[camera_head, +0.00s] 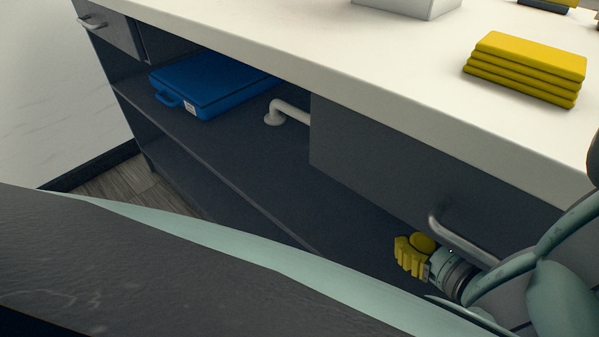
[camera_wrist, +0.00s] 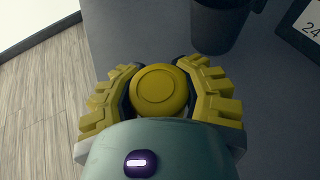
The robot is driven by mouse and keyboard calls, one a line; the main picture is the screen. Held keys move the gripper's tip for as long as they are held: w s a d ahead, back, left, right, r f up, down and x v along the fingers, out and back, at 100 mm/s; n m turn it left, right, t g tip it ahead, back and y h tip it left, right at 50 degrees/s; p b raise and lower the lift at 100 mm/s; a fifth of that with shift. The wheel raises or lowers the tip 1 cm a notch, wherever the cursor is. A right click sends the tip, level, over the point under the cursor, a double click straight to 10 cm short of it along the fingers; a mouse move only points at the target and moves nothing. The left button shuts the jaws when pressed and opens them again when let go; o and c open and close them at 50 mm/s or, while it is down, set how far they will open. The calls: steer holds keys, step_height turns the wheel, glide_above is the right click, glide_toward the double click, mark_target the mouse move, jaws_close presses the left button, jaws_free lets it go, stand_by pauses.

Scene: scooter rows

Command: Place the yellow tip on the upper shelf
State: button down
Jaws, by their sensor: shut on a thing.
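My gripper (camera_head: 412,256) has chunky yellow fingers and is shut on the yellow tip (camera_wrist: 160,91). The tip is round and sits between both fingers in the wrist view (camera_wrist: 161,95); its rounded yellow top also shows beside the fingers in the head view (camera_head: 423,243). The dark upper shelf (camera_head: 235,145) runs below the white counter. My gripper is at the shelf's right part, just below a drawer front. I cannot tell whether the tip touches the shelf.
A blue case (camera_head: 212,84) lies at the shelf's left. A grey drawer front (camera_head: 370,160) with a metal handle (camera_head: 455,240) hangs close above my gripper. Folded yellow cloths (camera_head: 525,68) lie on the counter (camera_head: 300,40). A dark cylinder (camera_wrist: 218,28) stands ahead in the wrist view.

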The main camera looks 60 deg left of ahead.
steer(key=shift+w+a+b, duration=0.15)
steer(key=shift+a+b, duration=0.25)
steer(key=shift+a, duration=0.5)
steer(key=shift+w+a+b, duration=0.2)
steer(key=shift+a+b, duration=0.25)
steer(key=shift+a, duration=0.45)
steer(key=shift+w+a+b, duration=0.15)
steer(key=shift+a+b, duration=0.25)
steer(key=shift+a, duration=0.5)
glide_above(369, 220)
steer(key=shift+d+f+b, duration=0.1)
steer(key=shift+f+b, duration=1)
steer(key=shift+f, duration=0.65)
steer(key=shift+f, duration=0.1)
steer(key=shift+f, duration=0.55)
steer(key=c, duration=0.6)
jaws_free()
steer(key=shift+c, duration=0.2)
steer(key=shift+r, duration=0.1)
